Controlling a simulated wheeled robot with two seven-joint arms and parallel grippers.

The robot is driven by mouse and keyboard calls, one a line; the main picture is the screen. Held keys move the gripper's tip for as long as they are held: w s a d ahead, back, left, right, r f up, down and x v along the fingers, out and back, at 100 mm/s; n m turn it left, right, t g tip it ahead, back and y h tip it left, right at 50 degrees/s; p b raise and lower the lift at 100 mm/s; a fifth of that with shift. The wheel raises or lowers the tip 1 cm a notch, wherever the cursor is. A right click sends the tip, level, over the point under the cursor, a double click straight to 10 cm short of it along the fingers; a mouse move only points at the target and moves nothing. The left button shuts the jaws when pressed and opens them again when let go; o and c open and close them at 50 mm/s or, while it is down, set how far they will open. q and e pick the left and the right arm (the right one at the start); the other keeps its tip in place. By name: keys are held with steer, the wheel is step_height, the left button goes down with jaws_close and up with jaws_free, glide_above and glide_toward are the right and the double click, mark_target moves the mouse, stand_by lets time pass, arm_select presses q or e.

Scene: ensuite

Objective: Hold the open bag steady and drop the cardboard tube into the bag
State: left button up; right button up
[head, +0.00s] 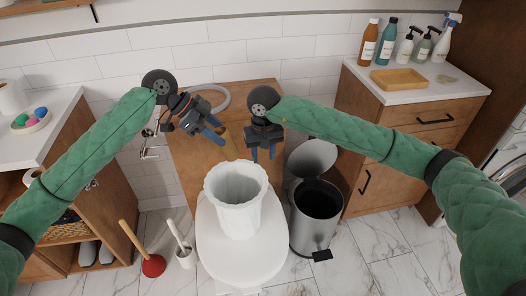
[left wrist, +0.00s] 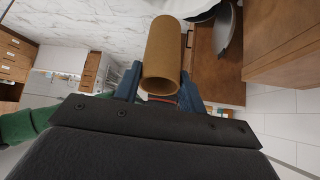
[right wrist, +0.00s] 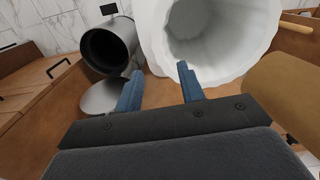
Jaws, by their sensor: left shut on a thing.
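A white open bag (head: 238,212) stands upright on the closed toilet lid (head: 212,243), its mouth facing up. Its scalloped rim and hollow inside fill the top of the right wrist view (right wrist: 225,66). My left gripper (head: 217,136) is shut on the brown cardboard tube (head: 230,149), behind and slightly left of the bag's mouth. The tube shows between the fingers in the left wrist view (left wrist: 163,48). My right gripper (head: 262,153) is open, just behind the bag's back rim, with nothing between its fingers. In the right wrist view the tube (right wrist: 284,95) is at the right edge.
An open metal pedal bin (head: 316,215) stands right of the toilet. A plunger (head: 152,264) and a toilet brush (head: 184,254) stand on the floor to the left. A counter with several bottles (head: 387,42) is at the back right. A wooden panel is behind the grippers.

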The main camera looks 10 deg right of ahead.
mark_target(226, 157)
step_height(226, 157, down, 11)
steer(key=shift+f, duration=0.1)
stand_by(0.4)
jaws_close()
arm_select(q)
steer(key=f, duration=0.2)
steer(key=s+f, duration=0.1)
steer(key=f, duration=0.1)
steer(key=s+f, duration=0.1)
steer(key=f, duration=0.1)
steer(key=shift+s+d+f, duration=0.15)
steer(key=shift+d+f, duration=0.15)
steer(key=shift+f, duration=0.1)
step_height(226, 157, down, 9)
steer(key=w, duration=0.2)
steer(key=shift+a, duration=0.4)
steer(key=o, duration=1.1)
